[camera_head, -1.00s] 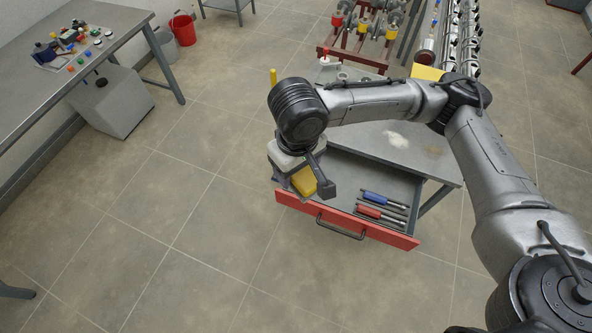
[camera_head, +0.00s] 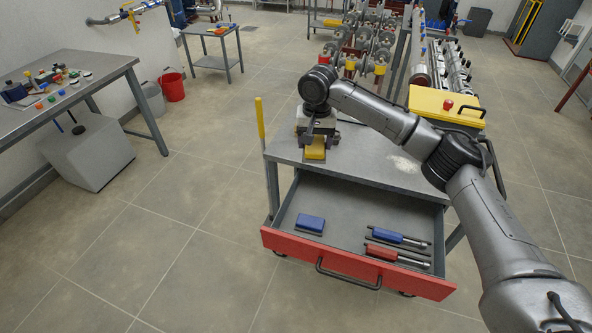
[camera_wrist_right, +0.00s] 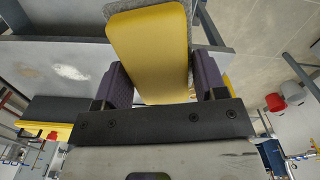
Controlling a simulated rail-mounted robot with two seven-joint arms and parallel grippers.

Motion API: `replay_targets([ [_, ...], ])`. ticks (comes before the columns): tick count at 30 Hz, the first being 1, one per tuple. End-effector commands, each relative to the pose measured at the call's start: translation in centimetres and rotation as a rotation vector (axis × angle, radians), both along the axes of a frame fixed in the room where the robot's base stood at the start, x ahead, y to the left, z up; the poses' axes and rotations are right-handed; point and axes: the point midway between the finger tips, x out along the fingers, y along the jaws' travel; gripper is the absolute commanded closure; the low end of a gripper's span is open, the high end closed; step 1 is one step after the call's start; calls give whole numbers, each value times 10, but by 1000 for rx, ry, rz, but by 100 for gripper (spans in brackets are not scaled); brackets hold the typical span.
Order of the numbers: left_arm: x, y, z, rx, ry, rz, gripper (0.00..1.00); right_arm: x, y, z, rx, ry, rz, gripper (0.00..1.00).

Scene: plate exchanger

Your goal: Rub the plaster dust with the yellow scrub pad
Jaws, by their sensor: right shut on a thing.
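The yellow scrub pad (camera_head: 315,151), a yellow block with a grey layer, is held over the left part of the cart top (camera_head: 370,170). My right gripper (camera_head: 317,137) is shut on it. In the right wrist view the pad (camera_wrist_right: 150,45) sits between the two dark purple fingers of the gripper (camera_wrist_right: 163,82). The plaster dust (camera_head: 405,163) is a white patch on the cart top, to the right of the pad and apart from it. The dust (camera_wrist_right: 68,72) also shows left of the pad in the right wrist view. My left gripper is out of view.
The red-fronted drawer (camera_head: 350,264) below is open, holding a blue pad (camera_head: 310,223), a blue-handled tool (camera_head: 398,237) and a red-handled tool (camera_head: 397,255). A yellow box (camera_head: 445,103) with a red knob stands behind the cart top. A yellow post (camera_head: 260,118) rises at its left corner.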

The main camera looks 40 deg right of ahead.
Motion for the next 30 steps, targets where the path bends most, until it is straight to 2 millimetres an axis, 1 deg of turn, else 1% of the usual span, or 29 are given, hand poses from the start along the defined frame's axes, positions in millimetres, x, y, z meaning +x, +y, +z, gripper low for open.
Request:
replay_targets([
  [1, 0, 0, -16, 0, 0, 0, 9, 4, -24, -17, 2, 1, -19, 63],
  [2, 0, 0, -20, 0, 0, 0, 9, 5, -37, -22, 1, 1, -19, 63],
  [3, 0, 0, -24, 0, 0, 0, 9, 6, -55, -28, 1, 1, -15, 63],
  [5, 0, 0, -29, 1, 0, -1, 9, 6, -82, -36, 1, 1, 2, 63],
  [6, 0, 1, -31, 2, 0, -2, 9, 5, -100, -42, 0, 1, 20, 63],
  [8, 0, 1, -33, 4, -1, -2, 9, 1, -127, -49, 1, 1, 59, 63],
  [9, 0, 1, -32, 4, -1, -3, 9, -2, -144, -52, 1, 1, 94, 63],
  [12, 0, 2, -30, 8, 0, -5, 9, -14, -181, -60, 1, 2, 195, 63],
  [15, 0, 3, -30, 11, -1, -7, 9, -26, -211, -70, -1, 3, 315, 63],
  [18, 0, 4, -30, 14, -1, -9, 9, -39, -235, -79, 0, 2, 453, 63],
  [22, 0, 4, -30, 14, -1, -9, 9, -55, -259, -90, 0, 2, 650, 63],
  [27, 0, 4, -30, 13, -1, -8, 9, -72, -281, -100, 0, 1, 940, 63],
  [30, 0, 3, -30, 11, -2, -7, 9, -78, -289, -104, -1, -1, 1120, 63],
])
